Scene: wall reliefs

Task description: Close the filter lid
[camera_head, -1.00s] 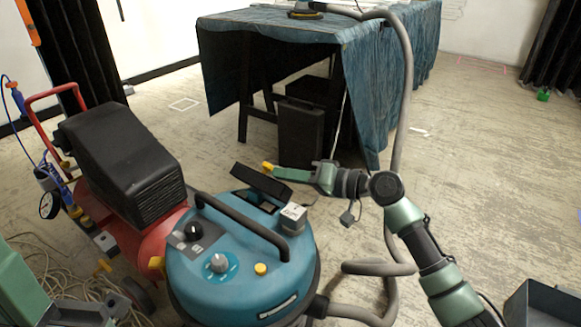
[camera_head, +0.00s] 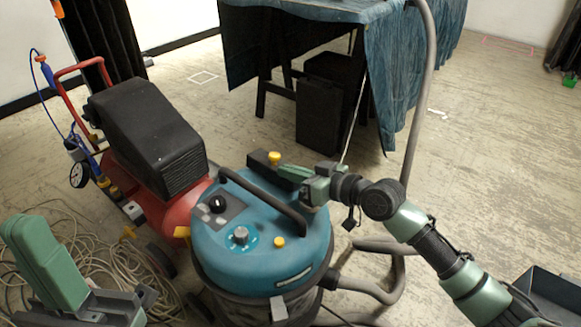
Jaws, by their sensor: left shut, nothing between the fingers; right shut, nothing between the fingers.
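The filter lid (camera_head: 257,161) is a dark flap at the back of the blue vacuum (camera_head: 240,260). It has a yellow knob (camera_head: 274,158) near it. My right gripper (camera_head: 284,171) is shut and empty, reaching in from the right. Its fingers lie over or against the lid and hide its right part. I cannot tell whether the lid lies fully flat. The vacuum's black handle (camera_head: 265,200) arches in front of it. My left gripper (camera_head: 35,243) is shut and empty at the lower left, apart from the vacuum.
A red compressor with a black cover (camera_head: 145,130) stands left of the vacuum. Tangled hoses lie on the floor at left. A grey hose (camera_head: 418,120) rises at right towards a cloth-covered table (camera_head: 300,50). Open floor lies right of the table.

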